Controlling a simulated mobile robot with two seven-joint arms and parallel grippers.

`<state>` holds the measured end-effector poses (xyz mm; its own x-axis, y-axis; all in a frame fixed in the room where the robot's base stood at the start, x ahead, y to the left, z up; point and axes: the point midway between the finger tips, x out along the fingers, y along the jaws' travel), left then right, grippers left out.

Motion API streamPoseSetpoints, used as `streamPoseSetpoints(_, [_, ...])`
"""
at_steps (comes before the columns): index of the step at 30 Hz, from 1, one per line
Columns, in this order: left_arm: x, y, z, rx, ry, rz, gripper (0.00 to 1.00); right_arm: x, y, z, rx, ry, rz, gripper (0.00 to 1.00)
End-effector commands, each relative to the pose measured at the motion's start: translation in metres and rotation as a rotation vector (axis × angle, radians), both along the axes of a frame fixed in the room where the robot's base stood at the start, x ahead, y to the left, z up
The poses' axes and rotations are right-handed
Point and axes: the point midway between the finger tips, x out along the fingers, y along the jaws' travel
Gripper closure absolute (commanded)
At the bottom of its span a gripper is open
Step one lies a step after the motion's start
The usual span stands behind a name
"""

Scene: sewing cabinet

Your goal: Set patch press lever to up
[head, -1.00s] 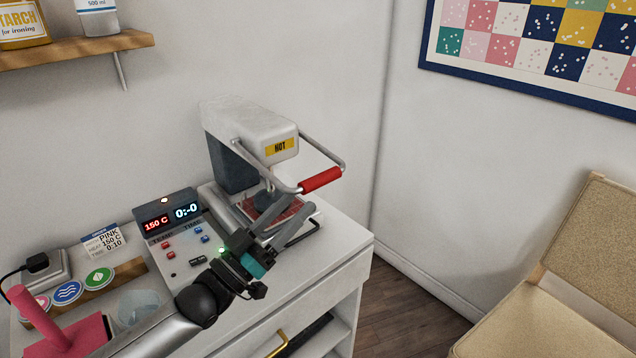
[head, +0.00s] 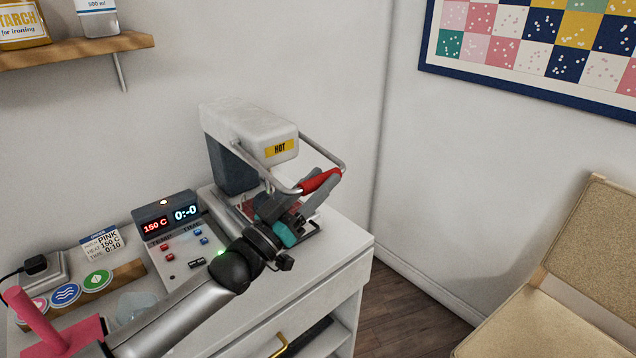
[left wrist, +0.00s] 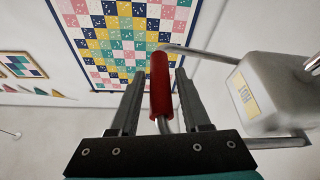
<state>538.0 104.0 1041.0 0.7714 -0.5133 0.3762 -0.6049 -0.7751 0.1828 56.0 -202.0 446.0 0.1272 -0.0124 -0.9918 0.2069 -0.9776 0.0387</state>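The patch press (head: 248,126) is a white and grey machine with a yellow HOT label, on the cabinet top in the head view. Its lever is a metal bail with a red grip (head: 316,182) at the front, low in front of the press head. My left gripper (head: 322,190) is at the red grip from below. In the left wrist view the red grip (left wrist: 161,85) stands between the two open fingers, with gaps on both sides. The press head (left wrist: 262,92) is to the right there. My right gripper is not in view.
A control box (head: 172,222) with red and blue displays stands left of the press. A label card (head: 101,245), round tokens (head: 66,293) and a pink-handled tool (head: 40,318) are farther left. A beige chair (head: 575,270) is at right.

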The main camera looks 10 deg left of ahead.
Motion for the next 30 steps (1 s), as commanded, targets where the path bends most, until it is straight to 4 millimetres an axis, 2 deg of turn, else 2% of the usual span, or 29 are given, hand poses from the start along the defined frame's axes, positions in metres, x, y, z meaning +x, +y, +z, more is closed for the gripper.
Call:
streamPoseSetpoints(2, [-0.0002,0.0001,-0.0001,0.000,0.000,0.000,0.63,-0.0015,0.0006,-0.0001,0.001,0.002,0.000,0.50])
streamPoseSetpoints(12, [-0.0002,0.0002,-0.0002,0.000,0.000,0.000,1.00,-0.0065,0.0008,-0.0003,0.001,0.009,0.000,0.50])
streamPoseSetpoints(30, [-0.0003,0.0003,-0.0004,0.000,0.000,0.000,1.00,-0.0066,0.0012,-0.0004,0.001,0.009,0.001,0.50])
